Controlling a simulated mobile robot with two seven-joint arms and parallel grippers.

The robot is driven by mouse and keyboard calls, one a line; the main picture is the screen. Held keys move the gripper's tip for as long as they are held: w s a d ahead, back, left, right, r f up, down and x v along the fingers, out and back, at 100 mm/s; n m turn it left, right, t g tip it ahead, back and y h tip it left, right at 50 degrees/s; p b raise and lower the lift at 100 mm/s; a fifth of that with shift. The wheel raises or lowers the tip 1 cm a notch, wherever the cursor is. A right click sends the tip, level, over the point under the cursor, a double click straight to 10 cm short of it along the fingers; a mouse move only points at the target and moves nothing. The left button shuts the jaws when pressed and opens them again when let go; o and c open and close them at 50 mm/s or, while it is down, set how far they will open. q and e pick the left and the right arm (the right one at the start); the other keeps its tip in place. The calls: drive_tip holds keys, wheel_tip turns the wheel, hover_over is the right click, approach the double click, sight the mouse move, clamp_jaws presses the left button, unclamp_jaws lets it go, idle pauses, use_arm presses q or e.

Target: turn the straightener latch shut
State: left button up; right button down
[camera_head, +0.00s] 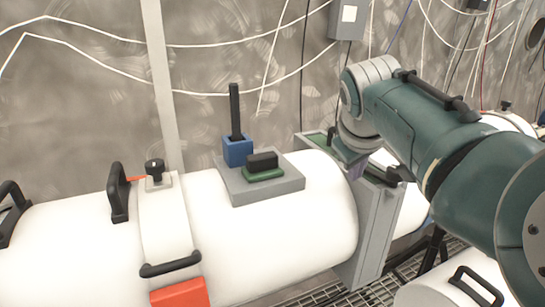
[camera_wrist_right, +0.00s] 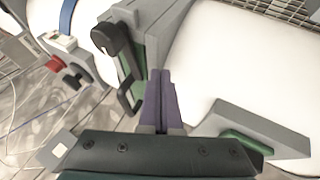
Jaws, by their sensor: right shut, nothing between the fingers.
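A grey upright frame (camera_head: 372,225) with a green top strip (camera_head: 318,140) stands between the white cylinders. A black rounded handle (camera_wrist_right: 112,38) sits on this frame in the right wrist view, beside the green strip; it looks like the latch, but I cannot be sure. Its dark end (camera_head: 398,172) shows partly in the head view. My right gripper (camera_head: 352,168) is over the frame. Its purple fingers (camera_wrist_right: 158,92) are shut and empty, apart from the black handle. My left gripper is not in view.
A grey plate (camera_head: 283,188) on the near white cylinder carries a blue block (camera_head: 237,151) with an upright black lever (camera_head: 235,110) and a green base with a black knob (camera_head: 262,162). Black handles and a red block (camera_head: 180,293) are at left. Cables hang along the wall.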

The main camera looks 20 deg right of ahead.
sight(369, 170)
drive_tip(key=shift+w+d+r, duration=0.1)
drive_tip(key=shift+w+d, duration=0.1)
drive_tip(key=shift+d, duration=0.45)
drive_tip(key=shift+w+d+r, duration=0.1)
drive_tip(key=shift+w+d, duration=0.05)
drive_tip(key=shift+d, duration=0.5)
drive_tip(key=shift+f, duration=0.1)
drive_tip(key=shift+d, duration=0.1)
drive_tip(key=shift+w+d+p, duration=0.25)
drive_tip(key=shift+d+p, duration=0.2)
drive_tip(key=shift+d, duration=0.15)
drive_tip(key=shift+f, duration=0.1)
drive_tip(key=shift+s, duration=0.1)
